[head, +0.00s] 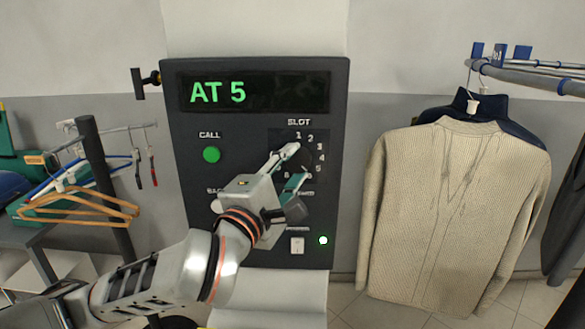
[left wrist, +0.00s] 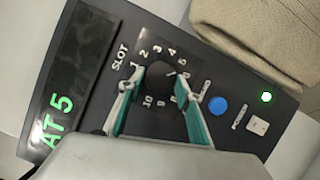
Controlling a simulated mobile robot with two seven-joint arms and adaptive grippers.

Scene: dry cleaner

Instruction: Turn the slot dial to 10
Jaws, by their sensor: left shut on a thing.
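The slot dial (head: 305,158) is a dark round knob on the black control panel (head: 185,110), ringed by white numbers. In the left wrist view the dial (left wrist: 161,76) sits between the two fingers, and a pale mark on it lies on the side toward 5. The number 10 (left wrist: 147,102) shows below the knob. My left gripper (head: 293,167) is shut on the dial, one finger on each side; it also shows in the left wrist view (left wrist: 160,92). The green display (head: 217,92) reads AT 5. My right gripper is not in view.
The panel has a green CALL button (head: 211,155), a blue button (left wrist: 217,106), a white switch (head: 297,245) and a lit lamp (head: 323,240). A beige sweater (head: 450,220) hangs close on the right. Wooden hangers (head: 80,208) are at the left.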

